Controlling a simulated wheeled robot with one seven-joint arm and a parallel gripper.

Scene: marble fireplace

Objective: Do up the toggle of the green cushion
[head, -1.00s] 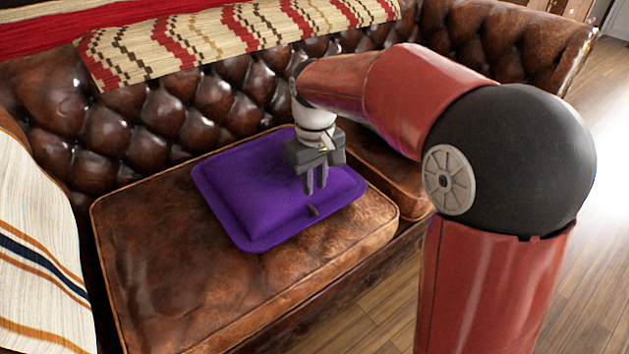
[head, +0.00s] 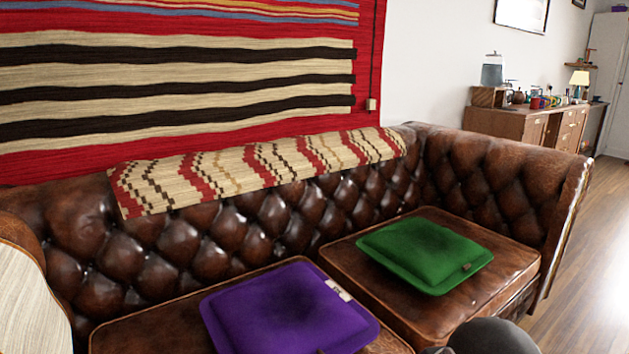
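The green cushion (head: 425,252) lies flat on the right seat of the brown leather sofa. A small brown toggle (head: 466,267) shows near its front right edge; I cannot tell from this distance whether it is done up. My gripper is not in view. Only a dark rounded part of my arm shows at the bottom edge, in front of the right seat and apart from the green cushion.
A purple cushion (head: 290,312) lies on the left seat, with a small white patch (head: 338,290) at its right edge. A patterned throw (head: 255,170) covers the sofa back (head: 215,255). A wooden sideboard (head: 535,125) stands far right. Open floor (head: 590,245) lies right.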

